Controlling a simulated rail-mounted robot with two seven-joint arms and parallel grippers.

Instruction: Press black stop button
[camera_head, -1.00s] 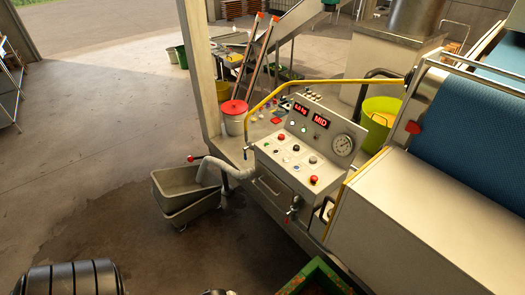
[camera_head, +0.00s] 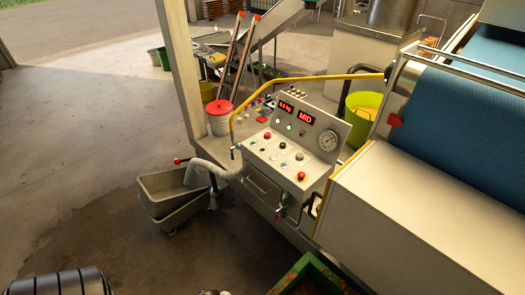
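A beige control panel (camera_head: 256,158) stands right of centre on the machine. Its sloped face carries several small buttons. A red button (camera_head: 267,135) is at the upper left and a larger red knob (camera_head: 300,176) at the lower right. Neither of my grippers shows, and nothing touches the panel.
A yellow rail (camera_head: 300,79) arches above the panel. A round gauge (camera_head: 327,141) and red displays (camera_head: 306,117) are on its upright back. A grey tub (camera_head: 165,190) stands on the floor at left, a green crate (camera_head: 312,270) in front. Open floor lies to the left.

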